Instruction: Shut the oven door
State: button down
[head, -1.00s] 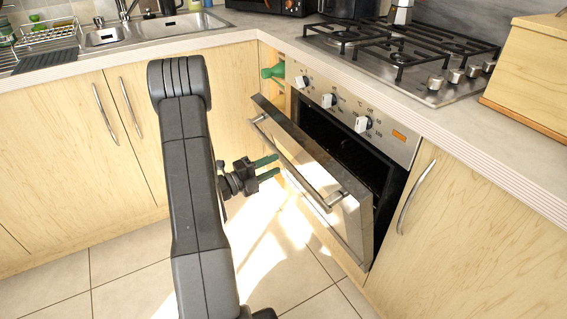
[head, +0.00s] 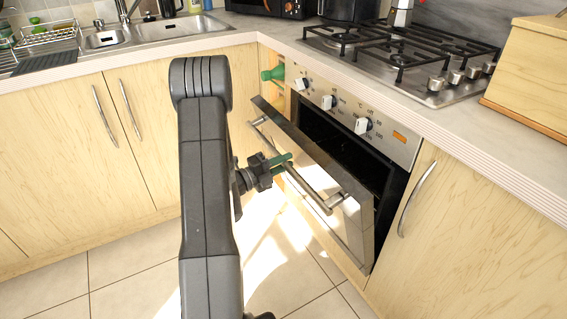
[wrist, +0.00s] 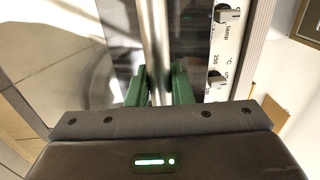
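The oven door (head: 318,178) stands partly open, tilted out from the oven (head: 345,150), with a dark gap behind its top edge. Its steel bar handle (head: 312,190) runs along the outer face near the top. My gripper (head: 281,161) is at the handle's left part in the head view. In the wrist view the bar (wrist: 155,50) passes between the two green fingertips (wrist: 159,85), which lie close against its sides, so the gripper looks shut on the handle. The exact contact is partly hidden by the gripper body.
The control panel (head: 355,118) with white knobs is above the door. The hob (head: 400,55) and counter are above that. A green bottle (head: 273,73) sits in a slot left of the oven. Cabinets flank the oven, and the tiled floor (head: 130,285) is clear.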

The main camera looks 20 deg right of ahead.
aim_at(297, 149)
jog(key=shift+d+r, duration=0.15)
jog(key=shift+r, duration=0.05)
jog(key=shift+y, duration=0.9)
jog(key=d+r+p, duration=0.1)
jog(key=d+p, duration=0.1)
jog(key=d+r+p, duration=0.1)
jog(key=d+p, duration=0.1)
jog(key=d+r+p, duration=0.1)
jog(key=d+p, duration=0.1)
jog(key=p, duration=0.1)
jog(key=shift+w+d, duration=0.2)
jog(key=shift+d, duration=0.05)
jog(key=d, duration=0.2)
jog(key=d+p, duration=0.1)
jog(key=d, duration=0.1)
jog(key=shift+w+d+r, duration=0.1)
jog(key=shift+w+d, duration=0.1)
jog(key=shift+d, duration=0.15)
jog(key=shift+a, duration=0.15)
jog(key=c, duration=1.3)
grip_release()
jog(key=shift+c, duration=0.2)
jog(key=a, duration=0.4)
jog(key=a+r+p, duration=0.1)
jog(key=a, duration=0.4)
jog(key=s+a, duration=0.1)
jog(key=a, duration=0.3)
jog(key=shift+a+r, duration=0.15)
jog(key=shift+a, duration=0.25)
